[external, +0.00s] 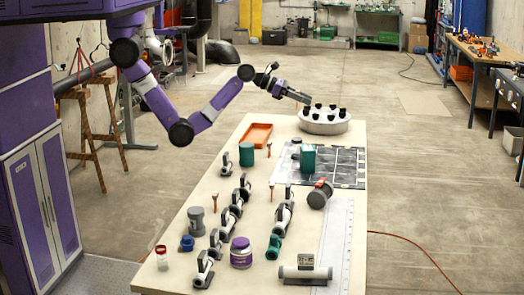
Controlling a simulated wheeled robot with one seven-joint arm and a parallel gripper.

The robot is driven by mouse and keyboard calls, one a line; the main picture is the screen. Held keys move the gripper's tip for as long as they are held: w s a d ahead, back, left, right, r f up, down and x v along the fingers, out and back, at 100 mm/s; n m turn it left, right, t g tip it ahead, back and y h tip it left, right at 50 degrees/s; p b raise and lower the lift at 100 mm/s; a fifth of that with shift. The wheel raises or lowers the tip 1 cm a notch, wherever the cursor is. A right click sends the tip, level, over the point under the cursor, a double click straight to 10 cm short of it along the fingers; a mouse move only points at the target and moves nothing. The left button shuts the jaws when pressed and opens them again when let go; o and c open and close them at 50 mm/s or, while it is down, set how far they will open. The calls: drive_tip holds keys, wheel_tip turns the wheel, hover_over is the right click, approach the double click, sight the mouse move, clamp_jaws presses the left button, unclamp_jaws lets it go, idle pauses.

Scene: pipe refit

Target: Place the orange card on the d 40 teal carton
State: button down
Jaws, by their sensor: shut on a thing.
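My gripper (304,98) is at the back of the table, just above and beside the far left rim of the round white holder. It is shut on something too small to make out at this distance. I cannot pick out an orange card anywhere. A teal box-like carton (308,158) stands on the dark printed sheet, in front of the holder and well apart from my gripper. Its label cannot be read. A darker teal cylinder (247,155) stands to its left.
The round white holder (323,128) has several black-topped pieces. An orange tray (256,135) lies to its left. The dark sheet (347,165) is mostly bare on its right. A long ruler (337,240) lies along the right edge.

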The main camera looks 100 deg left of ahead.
drive_tip(key=w+a+r+b, duration=0.3)
drive_tip(key=w+a+r, duration=0.1)
drive_tip(key=w, duration=0.1)
drive_tip(key=shift+m+h, duration=0.4)
drive_tip(key=shift+h, duration=0.1)
drive_tip(key=f, duration=2.1)
drive_tip(key=shift+s+d+f, duration=0.15)
drive_tip(key=shift+s+f, duration=0.1)
drive_tip(key=shift+f, duration=0.15)
drive_tip(key=c, duration=0.9)
unclamp_jaws()
drive_tip(key=shift+c, duration=0.2)
drive_tip(key=v, duration=1.2)
drive_tip(key=shift+p, duration=0.45)
